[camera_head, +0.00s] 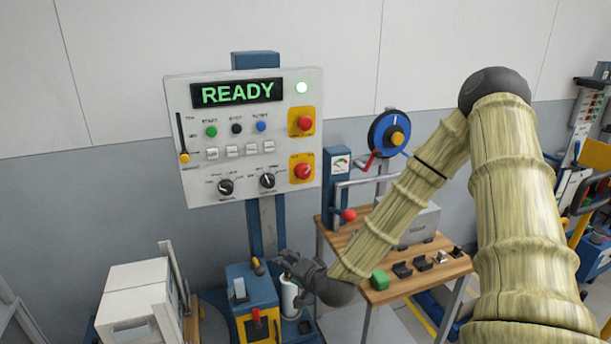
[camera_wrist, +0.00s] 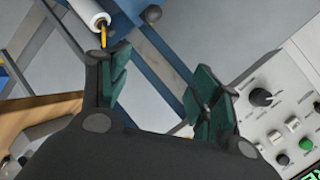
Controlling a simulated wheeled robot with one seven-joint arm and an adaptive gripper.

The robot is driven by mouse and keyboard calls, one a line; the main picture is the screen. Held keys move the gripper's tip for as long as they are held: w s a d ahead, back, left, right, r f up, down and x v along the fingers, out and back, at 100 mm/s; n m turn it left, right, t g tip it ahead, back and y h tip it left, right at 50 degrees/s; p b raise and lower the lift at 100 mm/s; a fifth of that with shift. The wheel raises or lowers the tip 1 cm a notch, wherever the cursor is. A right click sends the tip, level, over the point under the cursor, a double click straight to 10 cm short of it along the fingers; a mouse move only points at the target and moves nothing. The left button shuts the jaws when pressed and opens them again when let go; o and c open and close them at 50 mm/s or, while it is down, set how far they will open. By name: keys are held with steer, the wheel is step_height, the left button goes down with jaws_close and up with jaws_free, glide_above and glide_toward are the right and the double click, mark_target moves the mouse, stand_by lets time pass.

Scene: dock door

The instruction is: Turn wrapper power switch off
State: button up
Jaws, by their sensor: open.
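A red control on a yellow plate (camera_head: 303,170) sits at lower right, below a red button on yellow (camera_head: 305,123). The labels are too small to tell which is the power switch. My gripper (camera_head: 286,262) is below the panel, apart from it. In the wrist view my gripper (camera_wrist: 160,68) is open and empty; a panel knob (camera_wrist: 261,97) shows to its right.
A blue cabinet (camera_head: 252,297) and a white roll (camera_head: 289,297) stand beneath my gripper. A wooden bench (camera_head: 425,275) stands right, with a blue wheel (camera_head: 389,133) above it. A white box (camera_head: 133,300) is at lower left. The space before the panel is clear.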

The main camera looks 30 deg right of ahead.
steer(key=w+d+r+m+t+h, duration=0.2)
steer(key=w+d+r+m+t, duration=0.15)
steer(key=d+r, duration=0.45)
steer(key=m+t+h, duration=0.2)
steer(key=m, duration=0.2)
glide_toward(305, 174)
steer(key=shift+g, duration=0.25)
steer(key=shift+r+p+x, duration=0.15)
steer(key=shift+p+x, duration=0.9)
steer(key=shift+x, duration=1.3)
steer(key=shift+r+p+x, duration=0.1)
steer(key=shift+p+x, duration=0.9)
steer(key=shift+x, duration=1.4)
steer(key=c, duration=1.1)
